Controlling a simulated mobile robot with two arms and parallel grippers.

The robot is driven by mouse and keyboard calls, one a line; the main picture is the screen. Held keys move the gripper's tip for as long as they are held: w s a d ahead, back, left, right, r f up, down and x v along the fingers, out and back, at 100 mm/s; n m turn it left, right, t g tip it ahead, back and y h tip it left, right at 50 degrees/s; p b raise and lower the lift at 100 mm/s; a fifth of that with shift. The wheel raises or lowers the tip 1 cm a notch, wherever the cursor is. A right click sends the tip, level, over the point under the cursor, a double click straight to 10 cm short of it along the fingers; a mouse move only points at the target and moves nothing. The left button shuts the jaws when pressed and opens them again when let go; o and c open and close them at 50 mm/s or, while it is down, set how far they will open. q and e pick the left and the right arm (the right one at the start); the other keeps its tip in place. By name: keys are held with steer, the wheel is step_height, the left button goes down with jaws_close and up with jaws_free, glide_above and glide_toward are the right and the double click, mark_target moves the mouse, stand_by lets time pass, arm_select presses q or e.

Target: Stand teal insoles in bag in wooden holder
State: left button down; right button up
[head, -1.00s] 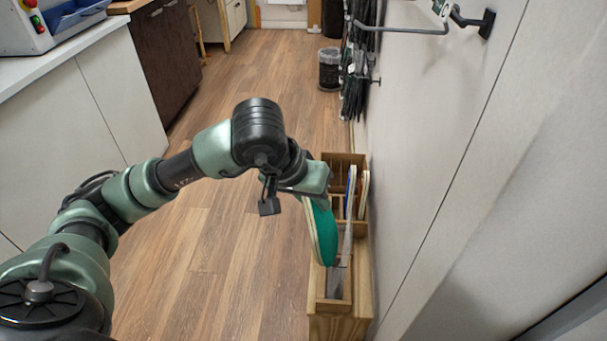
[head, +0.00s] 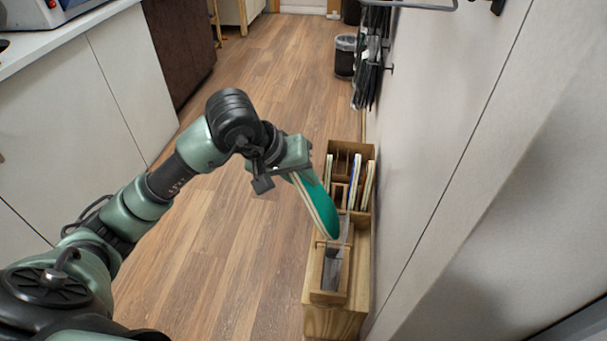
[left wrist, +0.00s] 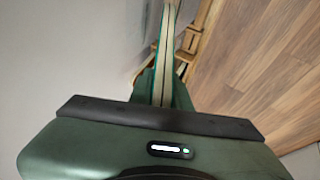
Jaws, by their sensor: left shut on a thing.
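My left gripper (head: 297,174) is shut on the teal insoles (head: 322,209), which look like a pair pressed face to face. They slant down to the right, their lower end over the near compartment of the wooden holder (head: 335,318). A clear bag (head: 333,268) stands open in that compartment. I cannot tell whether the insole tip is inside the bag's mouth. In the left wrist view the insoles (left wrist: 165,50) show edge-on, with part of the holder (left wrist: 190,42) behind them. My right gripper is not in view.
The holder's far compartments hold several upright insoles (head: 368,185). The grey wall (head: 440,150) runs close along its right side. Black items hang on the wall (head: 370,60) farther back. A bin (head: 345,58) stands beyond. The wooden floor (head: 215,260) left of the holder is clear.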

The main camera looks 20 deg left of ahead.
mark_target(323, 198)
arm_select(q)
steer(key=shift+w+d+f+y, duration=0.15)
steer(key=shift+d+f+y, duration=0.15)
steer(key=shift+d+f, duration=0.25)
steer(key=shift+w+d+f+y, duration=0.15)
steer(key=shift+d+f+y, duration=0.2)
steer(key=shift+f, duration=0.2)
steer(key=shift+w+d+f+g+y, duration=0.2)
steer(key=shift+d+f+g+y, duration=0.15)
steer(key=shift+d+f, duration=0.55)
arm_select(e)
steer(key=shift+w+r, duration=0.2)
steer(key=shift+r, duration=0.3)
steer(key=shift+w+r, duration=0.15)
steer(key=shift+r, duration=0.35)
arm_select(q)
steer(key=shift+f, duration=0.1)
steer(key=c, duration=1.2)
jaws_free()
steer(key=shift+c, duration=0.2)
steer(key=shift+a, duration=0.1)
